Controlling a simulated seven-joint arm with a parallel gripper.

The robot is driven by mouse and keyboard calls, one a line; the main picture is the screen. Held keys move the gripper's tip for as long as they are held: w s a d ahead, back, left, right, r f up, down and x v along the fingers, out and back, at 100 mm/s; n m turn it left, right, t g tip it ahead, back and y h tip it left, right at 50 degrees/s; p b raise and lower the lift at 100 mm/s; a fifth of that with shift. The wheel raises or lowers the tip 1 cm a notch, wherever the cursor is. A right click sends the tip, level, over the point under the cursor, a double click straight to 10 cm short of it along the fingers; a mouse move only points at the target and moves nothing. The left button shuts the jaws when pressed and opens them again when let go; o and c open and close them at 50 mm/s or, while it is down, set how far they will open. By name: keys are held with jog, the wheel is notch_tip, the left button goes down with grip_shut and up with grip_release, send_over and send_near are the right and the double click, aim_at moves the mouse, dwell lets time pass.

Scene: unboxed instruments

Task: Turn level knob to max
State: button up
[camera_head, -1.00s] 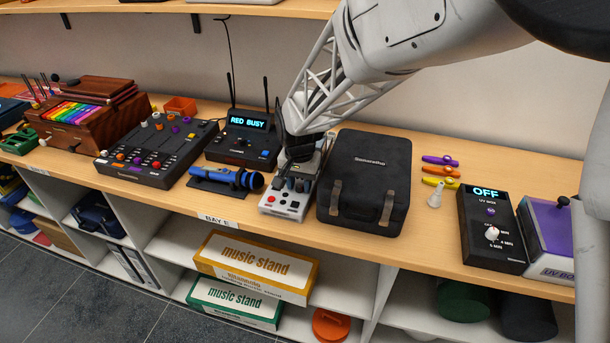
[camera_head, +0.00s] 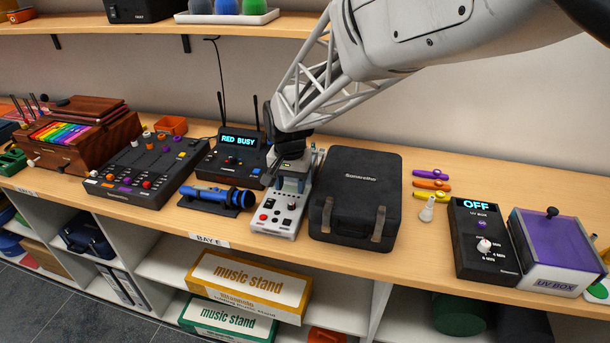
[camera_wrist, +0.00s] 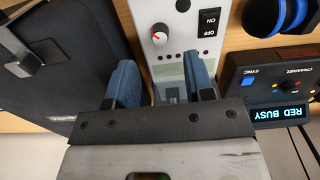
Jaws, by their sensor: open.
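A white control box (camera_head: 277,222) stands on the wooden shelf, with a red button and small knobs on its top. In the wrist view, the box's panel (camera_wrist: 172,68) shows a white knob (camera_wrist: 160,34) with a red pointer mark, beside a black ON/OFF switch (camera_wrist: 209,23). I cannot read a label at this knob. My gripper (camera_head: 290,184) is above the rear part of the box, pointing down. In the wrist view, its two blue-grey fingers (camera_wrist: 161,78) are spread apart with nothing between them. The knob lies beyond the fingertips, apart from them.
A black case (camera_head: 358,195) stands close to the right of the box. A blue cylinder on a stand (camera_head: 217,195) and a RED BUSY unit (camera_head: 235,157) with antennas are at the left. A UV box controller (camera_head: 484,240) is far right. An upper shelf (camera_head: 90,22) runs behind.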

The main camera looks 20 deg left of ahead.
jog(key=shift+r, duration=1)
jog(key=shift+d, duration=0.1)
jog(key=shift+d+r, duration=0.2)
jog(key=shift+d, duration=0.1)
jog(key=shift+t, duration=0.4)
jog(key=s+d+r, duration=0.1)
jog(key=d+r, duration=0.1)
jog(key=d, duration=0.2)
jog(key=s+d+r, duration=0.1)
jog(key=d+r, duration=0.1)
jog(key=d, duration=0.3)
jog(key=s+d+r, duration=0.1)
jog(key=d+r, duration=0.1)
jog(key=d, duration=0.2)
jog(key=shift+s+d, duration=0.15)
jog(key=shift+d, duration=0.1)
jog(key=s+d+r+t, duration=0.1)
jog(key=s+d+r, duration=0.2)
jog(key=s+d, duration=1.9)
jog(key=shift+s+d+t, duration=0.2)
jog(key=shift+d+t, duration=0.2)
jog(key=shift+d, duration=0.85)
jog(key=shift+o, duration=0.4)
jog(key=shift+w+r, duration=0.1)
jog(key=shift+w, duration=0.05)
